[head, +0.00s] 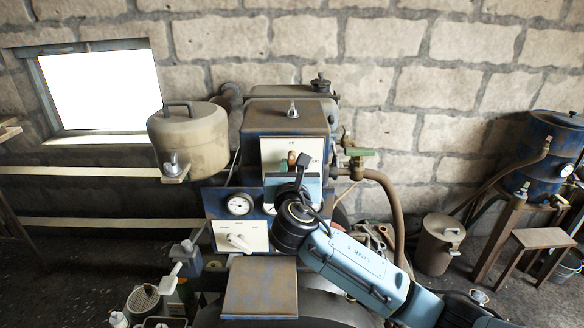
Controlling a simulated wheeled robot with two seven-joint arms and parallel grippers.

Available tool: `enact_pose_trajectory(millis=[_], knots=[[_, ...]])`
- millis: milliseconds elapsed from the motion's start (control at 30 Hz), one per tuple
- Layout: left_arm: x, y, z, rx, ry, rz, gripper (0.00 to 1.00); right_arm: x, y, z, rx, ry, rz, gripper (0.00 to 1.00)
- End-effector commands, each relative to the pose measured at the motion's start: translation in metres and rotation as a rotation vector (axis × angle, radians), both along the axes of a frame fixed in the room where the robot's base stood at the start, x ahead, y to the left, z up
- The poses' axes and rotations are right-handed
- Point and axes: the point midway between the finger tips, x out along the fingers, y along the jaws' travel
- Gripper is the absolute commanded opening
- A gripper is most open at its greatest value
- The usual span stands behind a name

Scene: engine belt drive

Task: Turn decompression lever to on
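The engine (285,118) stands against the wall with a pale upper panel (315,149) on its blue front. A small lever with an orange-brown knob (292,158) shows at that panel; I take it for the decompression lever, but its label is not readable. My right gripper (302,163) is right at this lever, reaching in from the lower right. Its fingers are mostly hidden by the wrist and the lever area, so I cannot tell if they touch or hold it. My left gripper is not in view.
A lower pale panel (258,236) carries a white rotary handle (238,241), beside a round gauge (239,204). A tan tank (188,138) is at left. A green-handled valve (358,152) and hose are right of the engine. A blue drum (553,140) stands far right.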

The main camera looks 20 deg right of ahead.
Motion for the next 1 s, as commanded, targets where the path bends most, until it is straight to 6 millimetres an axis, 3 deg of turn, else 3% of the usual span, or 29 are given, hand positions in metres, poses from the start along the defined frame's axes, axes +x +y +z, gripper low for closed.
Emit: enact_pose_trajectory(millis=[167, 567, 1000], knots=[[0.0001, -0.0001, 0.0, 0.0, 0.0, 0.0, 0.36, -0.0002, 0.0, -0.0001, 0.0, 0.0, 0.0, 0.0], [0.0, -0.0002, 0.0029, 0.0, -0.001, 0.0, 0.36, -0.0006, -0.0002, 0.0001, 0.08, -0.022, 0.001, 0.0], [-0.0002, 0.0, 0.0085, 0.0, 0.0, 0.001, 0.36, -0.0015, -0.0026, -0.0013, 0.436, -0.123, 0.0, 0.0]])
